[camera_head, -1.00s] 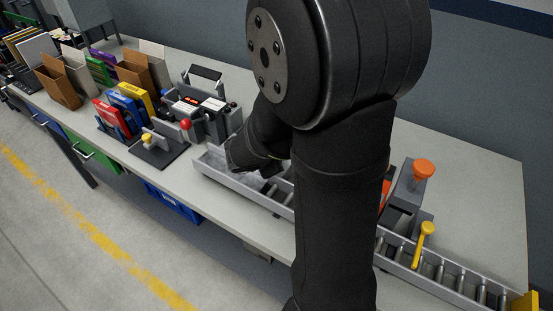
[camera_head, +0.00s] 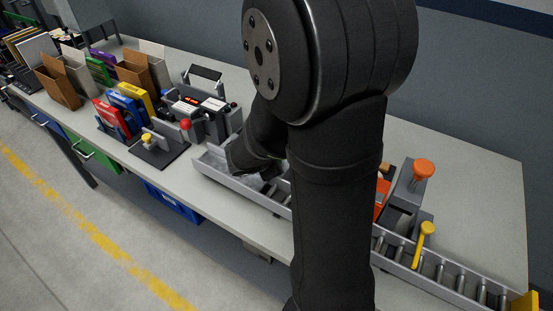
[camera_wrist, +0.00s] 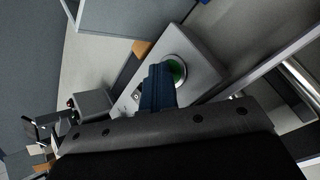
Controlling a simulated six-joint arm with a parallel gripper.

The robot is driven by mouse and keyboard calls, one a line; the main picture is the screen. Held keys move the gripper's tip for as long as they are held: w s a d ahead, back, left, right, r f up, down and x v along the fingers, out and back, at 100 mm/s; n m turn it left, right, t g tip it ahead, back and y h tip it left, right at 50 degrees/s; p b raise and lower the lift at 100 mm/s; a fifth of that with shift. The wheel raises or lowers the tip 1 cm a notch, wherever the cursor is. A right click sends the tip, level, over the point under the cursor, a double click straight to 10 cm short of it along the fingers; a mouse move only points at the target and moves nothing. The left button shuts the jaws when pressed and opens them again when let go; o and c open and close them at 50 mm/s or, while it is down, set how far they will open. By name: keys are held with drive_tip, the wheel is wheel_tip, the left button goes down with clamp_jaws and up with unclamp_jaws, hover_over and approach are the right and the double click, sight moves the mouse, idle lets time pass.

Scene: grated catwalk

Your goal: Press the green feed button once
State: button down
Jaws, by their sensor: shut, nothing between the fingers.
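The green feed button (camera_wrist: 179,70) shows in the wrist view, set in a metal ring on top of a grey box (camera_wrist: 200,62). My gripper (camera_wrist: 159,70) is shut and empty, with its dark blue fingers together. The fingertips lie just left of the button in the picture and cover part of its ring. I cannot tell whether they touch it. In the head view my arm hides the button and the gripper's tips.
A roller conveyor (camera_head: 447,275) runs along the bench front behind my arm. An orange knob (camera_head: 424,168) and a yellow lever (camera_head: 426,229) stand at the right. A red ball knob (camera_head: 186,124) and coloured boxes stand at the left. The bench's back right is clear.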

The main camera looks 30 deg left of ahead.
drive_tip(key=shift+r, duration=3.75)
wheel_tip(320, 180, up, 4)
drive_tip(key=shift+f, duration=0.1)
drive_tip(key=shift+f, duration=0.1)
